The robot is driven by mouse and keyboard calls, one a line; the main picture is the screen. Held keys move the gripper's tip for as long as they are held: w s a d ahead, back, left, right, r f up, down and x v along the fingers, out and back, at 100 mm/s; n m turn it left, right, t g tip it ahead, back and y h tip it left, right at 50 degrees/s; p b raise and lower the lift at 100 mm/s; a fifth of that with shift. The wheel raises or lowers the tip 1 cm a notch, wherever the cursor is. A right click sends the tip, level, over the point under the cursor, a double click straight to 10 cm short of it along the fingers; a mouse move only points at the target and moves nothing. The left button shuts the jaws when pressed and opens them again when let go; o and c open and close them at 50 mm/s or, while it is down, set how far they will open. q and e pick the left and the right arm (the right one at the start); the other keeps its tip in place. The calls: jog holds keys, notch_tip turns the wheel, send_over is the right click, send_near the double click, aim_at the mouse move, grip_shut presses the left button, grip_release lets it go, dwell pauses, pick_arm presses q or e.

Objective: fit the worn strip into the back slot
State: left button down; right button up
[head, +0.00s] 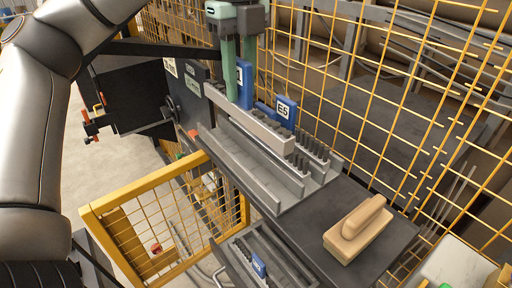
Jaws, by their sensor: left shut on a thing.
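My left gripper (239,88) points down from the top of the head view, its green fingers shut on a blue tab of a strip. This worn strip (252,122) is a long light-grey bar with dark teeth, and it lies slantwise over the grey slotted holder (256,178). A blue tab marked E5 (285,110) stands just to the right, close to the strip; I cannot tell which strip bears it. The back slot is largely hidden behind the strip and tabs. I cannot tell whether the strip touches the holder. My right gripper is not in view.
A wooden block with a handle (358,232) lies on the dark bench (395,238) right of the holder. Yellow mesh fencing (400,110) rises close behind. A lower tray with a blue tab (258,266) is at the bottom. A yellow mesh gate (150,225) stands front left.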

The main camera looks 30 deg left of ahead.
pick_arm(q)
jog(key=shift+w, duration=0.1)
jog(key=shift+s+f, duration=0.2)
jog(key=shift+f, duration=0.1)
notch_tip(320, 180, down, 8)
jog(key=b, duration=0.3)
jog(key=shift+f, duration=0.1)
jog(key=shift+w+f, duration=0.1)
jog(key=shift+f, duration=0.25)
jog(key=shift+f, duration=0.15)
jog(key=shift+f, duration=0.15)
jog(key=c, duration=0.7)
grip_release()
